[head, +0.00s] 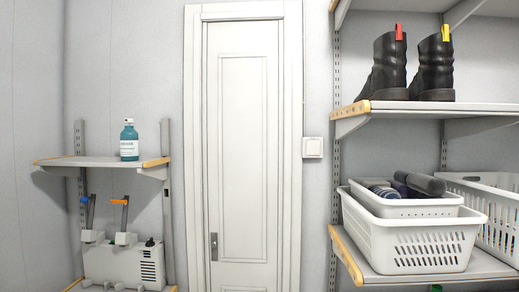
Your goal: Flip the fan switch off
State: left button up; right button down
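A white square wall switch (312,147) is on the grey wall, just right of the door frame and left of the right shelf unit. Its plate looks raised from the wall. Its rocker position is too small to tell, and no label shows on it. I cannot tell whether this is the fan switch. No fan is in view. Neither of my grippers is in view.
A closed white door (242,150) stands in the middle. Right shelves hold black boots (434,68) and white baskets (412,248). The left shelf (80,161) bears a teal bottle (129,142). Below it is a white vented box (125,264) with two upright posts.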

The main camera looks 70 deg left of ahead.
aim_at(312, 147)
jog(key=u, duration=1.95)
